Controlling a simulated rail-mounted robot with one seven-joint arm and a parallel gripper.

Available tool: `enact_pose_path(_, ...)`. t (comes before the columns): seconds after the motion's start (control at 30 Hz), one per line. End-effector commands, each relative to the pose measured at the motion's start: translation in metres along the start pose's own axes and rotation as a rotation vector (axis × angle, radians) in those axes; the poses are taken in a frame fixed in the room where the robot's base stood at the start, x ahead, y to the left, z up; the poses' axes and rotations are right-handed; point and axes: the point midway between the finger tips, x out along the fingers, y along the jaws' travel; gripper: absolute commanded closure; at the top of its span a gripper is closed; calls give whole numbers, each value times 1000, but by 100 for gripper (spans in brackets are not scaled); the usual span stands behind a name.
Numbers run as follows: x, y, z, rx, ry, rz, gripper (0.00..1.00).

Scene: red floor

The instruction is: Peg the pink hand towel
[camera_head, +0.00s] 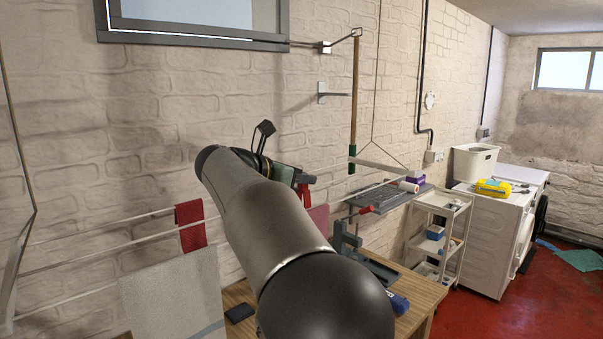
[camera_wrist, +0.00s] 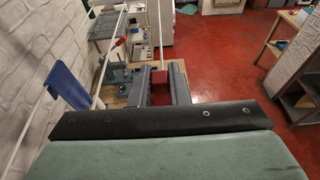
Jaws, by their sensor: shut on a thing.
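My gripper (camera_head: 302,180) is at the washing line, with my arm crossing in front of it in the head view. In the wrist view my gripper (camera_wrist: 162,72) is shut on a red piece (camera_wrist: 160,90), which looks like a peg. The same red piece (camera_head: 304,194) shows below the fingers in the head view. The pink hand towel (camera_head: 319,219) hangs just right of my arm, below the line, and is partly hidden by the arm. Whether the red piece touches the towel or line cannot be told. I cannot make out the towel in the wrist view.
A dark red cloth (camera_head: 190,224) and a pale cloth (camera_head: 172,298) hang left of my arm. A wooden bench (camera_head: 420,292) stands below. A trolley (camera_head: 437,236) and white machine (camera_head: 492,238) stand right.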

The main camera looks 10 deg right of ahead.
Motion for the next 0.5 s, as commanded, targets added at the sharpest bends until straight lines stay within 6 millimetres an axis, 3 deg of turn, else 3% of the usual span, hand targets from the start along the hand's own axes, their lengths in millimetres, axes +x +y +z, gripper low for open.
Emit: enact_pose_path(0.5, 10, 0, -31, 0, 0, 0, 100)
